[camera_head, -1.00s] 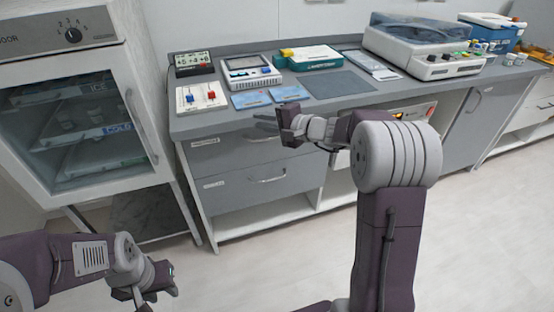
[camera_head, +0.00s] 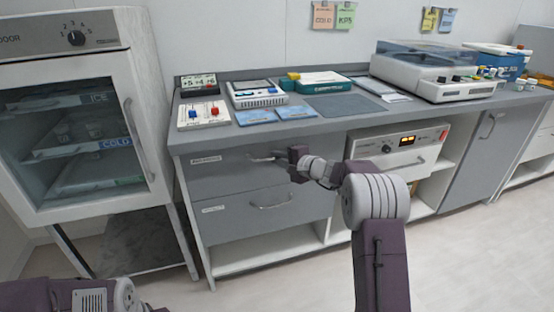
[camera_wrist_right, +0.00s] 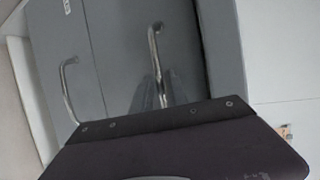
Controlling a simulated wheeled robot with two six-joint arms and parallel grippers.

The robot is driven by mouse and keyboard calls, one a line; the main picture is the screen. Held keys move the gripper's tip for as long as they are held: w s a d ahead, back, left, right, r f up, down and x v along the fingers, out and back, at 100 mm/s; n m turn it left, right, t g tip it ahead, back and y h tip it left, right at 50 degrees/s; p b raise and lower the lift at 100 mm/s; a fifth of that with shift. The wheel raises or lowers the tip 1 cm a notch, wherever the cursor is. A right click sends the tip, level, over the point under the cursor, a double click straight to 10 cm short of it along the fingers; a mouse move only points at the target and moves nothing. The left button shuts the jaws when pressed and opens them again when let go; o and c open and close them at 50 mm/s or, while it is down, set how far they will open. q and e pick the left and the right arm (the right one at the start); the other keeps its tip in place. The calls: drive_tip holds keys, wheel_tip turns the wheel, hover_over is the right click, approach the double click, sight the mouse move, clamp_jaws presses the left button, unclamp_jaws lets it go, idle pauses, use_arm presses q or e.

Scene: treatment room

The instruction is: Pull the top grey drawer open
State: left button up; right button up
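The top grey drawer (camera_head: 225,173) is under the left part of the counter, its front flush with the cabinet. My right gripper (camera_head: 264,157) is at its handle, in front of the drawer face. In the right wrist view the upright-looking metal handle (camera_wrist_right: 152,45) runs down to my blurred fingers (camera_wrist_right: 160,95), which lie close on either side of it. Whether they are touching or closed on it I cannot tell. My left arm shows only at the bottom left edge of the head view; its fingers are out of frame.
A second grey drawer (camera_head: 235,217) with its own handle (camera_head: 271,204) is below, above an open shelf. A glass-door fridge (camera_head: 75,115) stands to the left. Devices and blue packets (camera_head: 256,117) cover the counter (camera_head: 330,125). Floor in front is clear.

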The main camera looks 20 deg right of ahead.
drive_tip(key=shift+w+a+f, duration=0.1)
drive_tip(key=shift+w+a, duration=0.05)
drive_tip(key=shift+w, duration=0.1)
clamp_jaws()
idle(1.4)
